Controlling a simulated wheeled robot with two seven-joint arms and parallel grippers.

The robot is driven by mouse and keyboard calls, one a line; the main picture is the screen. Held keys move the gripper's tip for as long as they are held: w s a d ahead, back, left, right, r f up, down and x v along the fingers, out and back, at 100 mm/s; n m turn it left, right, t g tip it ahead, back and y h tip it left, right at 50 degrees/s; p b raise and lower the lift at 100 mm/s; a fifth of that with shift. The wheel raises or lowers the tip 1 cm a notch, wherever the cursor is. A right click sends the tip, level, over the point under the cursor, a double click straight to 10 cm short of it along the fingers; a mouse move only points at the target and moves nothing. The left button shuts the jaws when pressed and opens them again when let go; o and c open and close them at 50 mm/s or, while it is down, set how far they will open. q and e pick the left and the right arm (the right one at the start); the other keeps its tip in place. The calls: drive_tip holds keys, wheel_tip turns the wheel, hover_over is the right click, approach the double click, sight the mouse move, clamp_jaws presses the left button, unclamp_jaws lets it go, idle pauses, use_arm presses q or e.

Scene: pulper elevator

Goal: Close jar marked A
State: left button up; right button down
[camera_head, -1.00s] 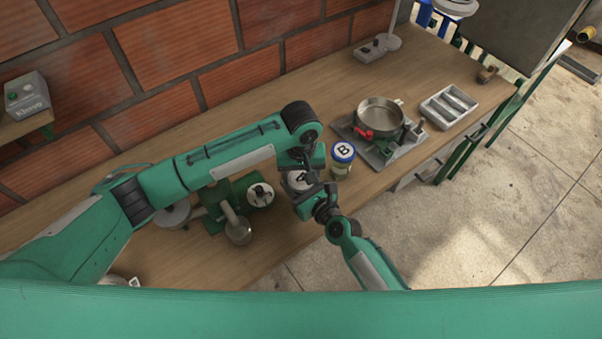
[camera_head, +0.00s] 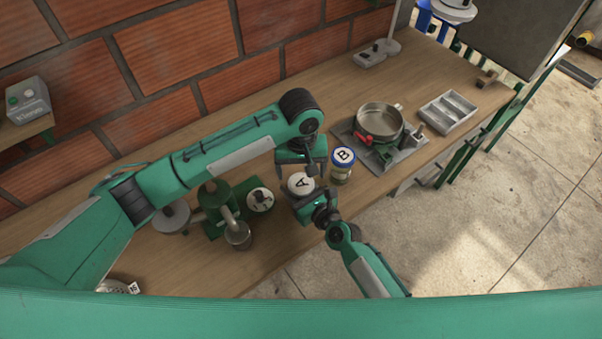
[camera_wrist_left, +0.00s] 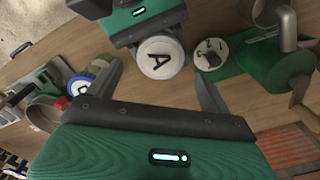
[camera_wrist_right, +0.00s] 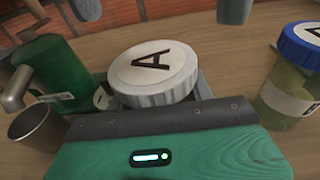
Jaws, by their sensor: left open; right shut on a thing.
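Jar A shows by its white ribbed lid marked A (camera_head: 300,183), which also shows in the right wrist view (camera_wrist_right: 155,70). The lid sits on top of the jar and looks slightly tilted in that view; whether it is fully seated I cannot tell. The jar body is mostly hidden by my right gripper (camera_head: 304,201), which is shut on it below the lid. My left gripper (camera_head: 303,168) is open, above and just behind the lid. In the left wrist view the lid (camera_wrist_left: 161,57) appears between its spread fingers, apart from them.
Jar B (camera_head: 342,162), with a blue-rimmed lid, stands close to the right of jar A. A metal pan (camera_head: 379,119) on a grey base is farther right.

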sight(301, 183)
use_arm(q)
drive_tip(key=shift+c, duration=0.3)
drive_tip(key=shift+r, duration=0.3)
drive_tip(key=shift+r+n, duration=1.1)
drive_tip(key=shift+r, duration=0.3)
drive_tip(key=shift+f, duration=4)
drive_tip(key=shift+c, duration=0.5)
drive_tip(key=c, duration=0.9)
drive_tip(key=o, duration=1.1)
